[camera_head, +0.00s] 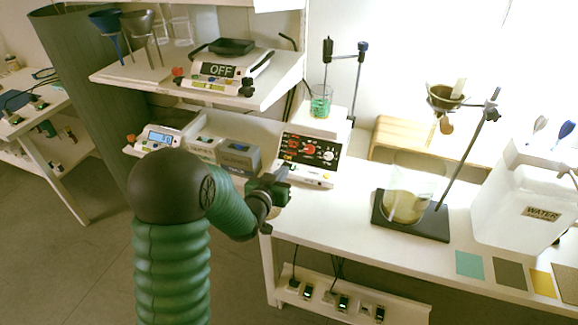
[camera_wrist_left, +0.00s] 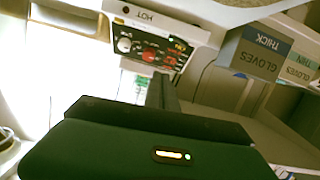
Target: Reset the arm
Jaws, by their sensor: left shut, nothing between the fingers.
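My left arm comes in from the left in the head view, green with a dark round joint. My left gripper (camera_head: 284,180) is in front of the bench edge, by the hot plate's control panel (camera_head: 311,149). Its fingers are together and hold nothing. In the left wrist view the shut fingers (camera_wrist_left: 162,92) point at the same control panel (camera_wrist_left: 150,47), with a gap I cannot measure. My right gripper is not in view.
Grey glove boxes (camera_head: 238,157) stand left of the hot plate, under a shelf (camera_head: 262,92) with a scale. A glass beaker (camera_head: 404,205) on a stand base and a white water container (camera_head: 525,205) stand to the right. The bench front between is clear.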

